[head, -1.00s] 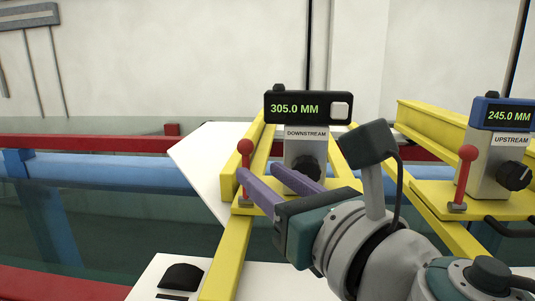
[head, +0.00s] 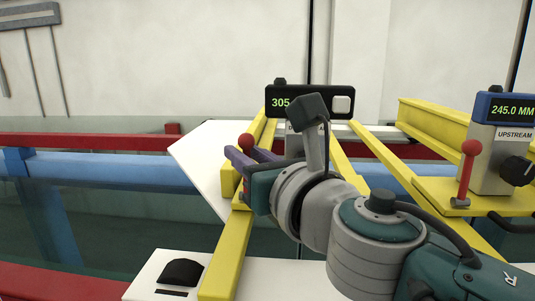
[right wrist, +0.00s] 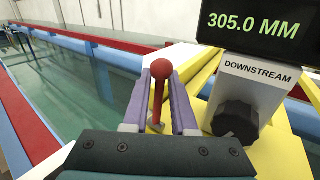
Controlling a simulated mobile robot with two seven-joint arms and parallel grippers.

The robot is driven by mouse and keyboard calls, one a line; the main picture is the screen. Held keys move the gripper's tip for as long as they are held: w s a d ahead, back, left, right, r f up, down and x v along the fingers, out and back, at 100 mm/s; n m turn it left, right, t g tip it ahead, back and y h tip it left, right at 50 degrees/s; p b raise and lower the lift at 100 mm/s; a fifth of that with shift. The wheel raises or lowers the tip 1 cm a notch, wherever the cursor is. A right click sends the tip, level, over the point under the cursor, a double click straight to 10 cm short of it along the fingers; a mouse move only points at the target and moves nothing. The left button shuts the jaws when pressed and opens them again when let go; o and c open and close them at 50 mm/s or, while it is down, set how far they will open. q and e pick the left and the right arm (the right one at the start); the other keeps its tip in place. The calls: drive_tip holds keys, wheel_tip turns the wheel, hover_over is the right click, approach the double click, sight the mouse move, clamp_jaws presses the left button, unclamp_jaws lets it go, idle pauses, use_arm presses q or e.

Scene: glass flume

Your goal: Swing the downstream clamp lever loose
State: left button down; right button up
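The downstream clamp lever, a red ball on a thin red stem, stands near upright; its ball (head: 246,141) shows above my right gripper (head: 250,157) in the head view. In the right wrist view the lever (right wrist: 159,95) rises between the two purple fingers of my right gripper (right wrist: 161,100). The fingers are apart, one on each side of the stem, with a gap visible. The downstream gauge (right wrist: 262,30) reads 305.0 MM, above a black knob (right wrist: 235,121). My left gripper is out of view.
The upstream gauge (head: 511,108), reading 245.0 MM, stands at the right with its own red-balled lever (head: 469,165). Yellow rails (head: 225,250) cross the flume. A white board (head: 205,160) lies behind the downstream lever. A black-topped white unit (head: 180,273) sits at the front.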

clamp_jaws()
idle(1.0)
